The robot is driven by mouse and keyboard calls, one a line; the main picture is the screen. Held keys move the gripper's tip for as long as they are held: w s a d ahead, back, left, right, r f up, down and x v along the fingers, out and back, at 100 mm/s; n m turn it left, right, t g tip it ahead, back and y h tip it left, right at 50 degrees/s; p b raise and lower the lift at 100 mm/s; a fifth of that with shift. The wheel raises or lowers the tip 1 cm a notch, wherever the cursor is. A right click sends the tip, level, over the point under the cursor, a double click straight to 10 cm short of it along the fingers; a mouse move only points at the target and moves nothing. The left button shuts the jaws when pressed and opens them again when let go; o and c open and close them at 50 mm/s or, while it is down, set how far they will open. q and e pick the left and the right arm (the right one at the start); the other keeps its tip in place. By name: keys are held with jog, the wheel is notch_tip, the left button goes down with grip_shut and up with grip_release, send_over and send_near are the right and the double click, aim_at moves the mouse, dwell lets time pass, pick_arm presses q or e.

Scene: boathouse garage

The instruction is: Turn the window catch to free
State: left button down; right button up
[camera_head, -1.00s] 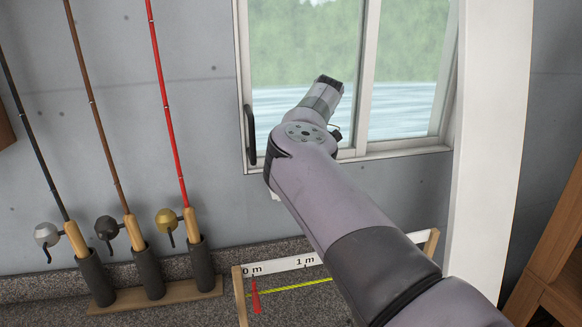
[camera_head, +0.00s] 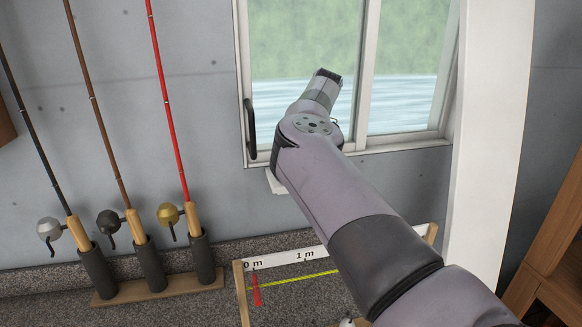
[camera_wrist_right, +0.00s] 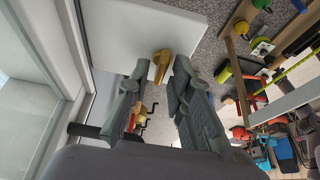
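The window (camera_head: 305,45) is in the wall at the top middle of the head view, with a black upright handle (camera_head: 250,130) on its left frame. In the right wrist view a brass-yellow catch (camera_wrist_right: 162,62) stands out from a white panel (camera_wrist_right: 115,35). My right gripper (camera_wrist_right: 162,70) is open, one finger on each side of the catch; I cannot tell whether either finger touches it. In the head view my right arm reaches up to the window and hides its own gripper and the catch. My left gripper is not in view.
Three fishing rods with reels stand in a wooden rack (camera_head: 150,292) at the left. A measuring board (camera_head: 285,260) with a red marker is below the window. A white post (camera_head: 490,130) and wooden shelving (camera_head: 550,250) are at the right.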

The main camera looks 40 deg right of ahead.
jog(key=shift+o, duration=0.5)
jog(key=v, duration=0.7)
jog(key=shift+r, duration=0.2)
jog(key=shift+f, duration=0.1)
